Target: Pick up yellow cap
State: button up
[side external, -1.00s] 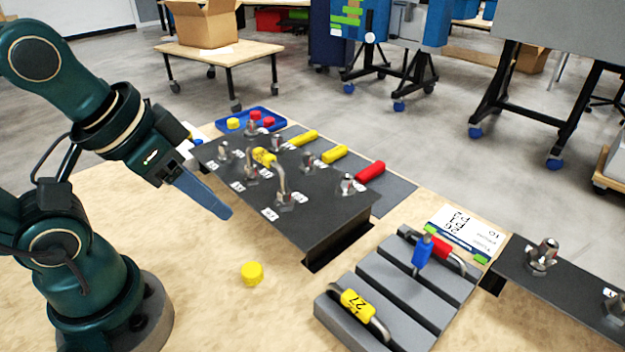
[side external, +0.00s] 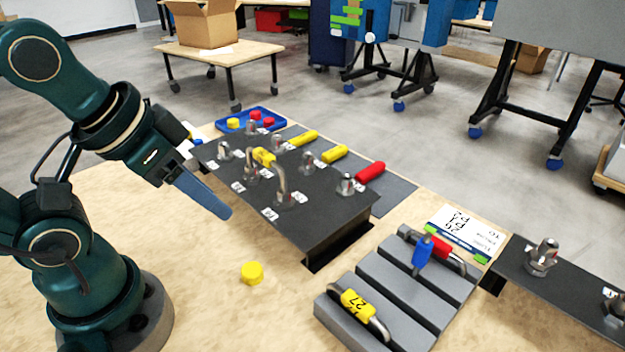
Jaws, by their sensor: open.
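A small yellow cap (side external: 252,273) lies alone on the wooden table, in front of the black raised plate. Another yellow cap (side external: 233,123) sits in the blue tray (side external: 280,120) at the back, beside red caps (side external: 268,121). My gripper (side external: 222,211) is above the table, up and to the left of the lone yellow cap and clear of it. Its blue-grey fingers overlap from this side, and nothing shows between them.
The black plate (side external: 325,222) with metal fittings and a yellow-tagged bent tube (side external: 264,157) stands right of my gripper. A grey grooved block (side external: 385,292) holds tagged tubes at front right. Table around the lone cap is clear.

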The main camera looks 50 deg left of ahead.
jog(key=shift+o, duration=0.3)
jog(key=o, duration=0.5)
jog(key=shift+c, duration=0.2)
jog(key=n+g, duration=0.3)
jog(key=g, duration=0.2)
send_over(251, 269)
jog(key=f, duration=0.9)
jog(key=shift+w+f, duration=0.2)
jog(key=shift+f, duration=0.1)
jog(key=shift+s+f+g, duration=0.2)
jog(key=shift+f+g, duration=0.1)
jog(key=shift+f, duration=2.55)
